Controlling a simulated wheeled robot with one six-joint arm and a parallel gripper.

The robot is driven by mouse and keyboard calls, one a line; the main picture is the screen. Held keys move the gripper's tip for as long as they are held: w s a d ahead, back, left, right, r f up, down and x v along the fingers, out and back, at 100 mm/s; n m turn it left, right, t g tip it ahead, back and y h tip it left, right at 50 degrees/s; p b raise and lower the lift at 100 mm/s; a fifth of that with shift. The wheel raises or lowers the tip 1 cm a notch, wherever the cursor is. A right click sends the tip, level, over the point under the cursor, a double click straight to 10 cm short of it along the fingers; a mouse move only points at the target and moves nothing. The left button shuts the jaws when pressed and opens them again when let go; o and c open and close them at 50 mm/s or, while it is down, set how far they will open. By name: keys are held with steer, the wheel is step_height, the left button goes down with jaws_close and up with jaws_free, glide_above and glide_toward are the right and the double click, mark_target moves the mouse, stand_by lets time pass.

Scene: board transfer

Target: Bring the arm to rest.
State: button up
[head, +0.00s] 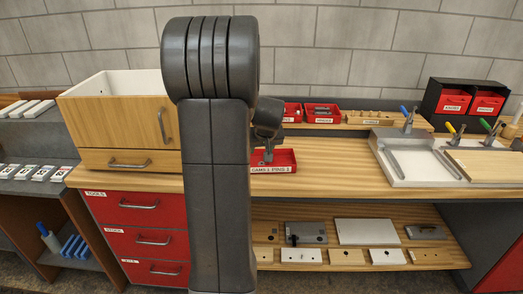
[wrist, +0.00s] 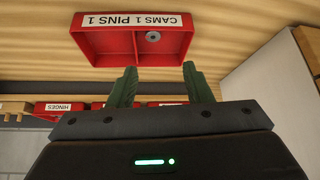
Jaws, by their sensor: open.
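My gripper (wrist: 160,82) shows in the wrist view with its two dark green fingers apart and nothing between them. A red bin labelled CAMS 1 PINS 1 (wrist: 95,45) lies just beyond the fingertips in that view, with a small round grey part (wrist: 153,37) in it. In the head view my arm stands upright in the middle and hides much of the bench behind it. The gripper end is partly hidden there, to the right of the arm and over the same red bin (head: 286,169).
The wooden bench top (head: 335,180) runs left and right. A wooden drawer box (head: 110,115) stands at the left. Red bins (head: 322,112) line the back, and a white tray (head: 410,172) lies at the right. The lower shelf (head: 445,240) holds several plates.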

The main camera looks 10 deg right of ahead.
mark_target(259, 164)
steer(key=p+x, duration=0.1)
steer(key=x, duration=1.1)
steer(key=shift+f, duration=0.15)
stand_by(0.4)
